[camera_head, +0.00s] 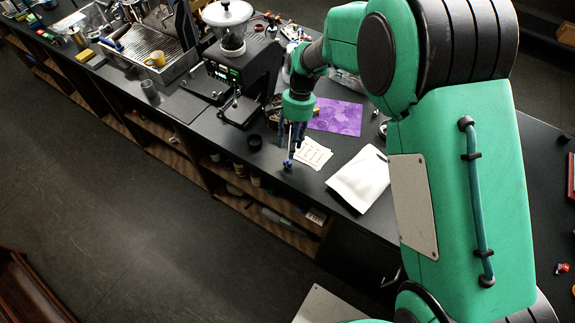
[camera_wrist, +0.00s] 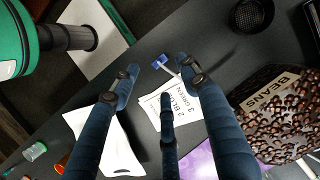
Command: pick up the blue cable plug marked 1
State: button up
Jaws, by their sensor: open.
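A small blue cable plug (camera_wrist: 159,62) with a short pale stem lies on the dark counter, near the edge of a printed card. It also shows in the head view (camera_head: 288,163), just below my fingers. Any number on it is too small to read. My gripper (camera_wrist: 157,76) has its fingers spread, with the plug in view just beyond and between the fingertips, apart from them. In the head view my gripper (camera_head: 290,146) points down over the plug, fingers empty. I cannot tell the exact height above the counter.
The white printed card (camera_head: 313,152) lies beside the plug. A white sheet or bag (camera_head: 360,179) and a purple mat (camera_head: 338,116) lie nearby. A beans bag (camera_wrist: 275,110) is right in the wrist view.

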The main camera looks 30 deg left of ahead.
aim_at(288, 162)
jog(key=shift+x, duration=0.95)
jog(key=shift+f, duration=0.15)
jog(key=shift+x, duration=2.45)
grip_shut()
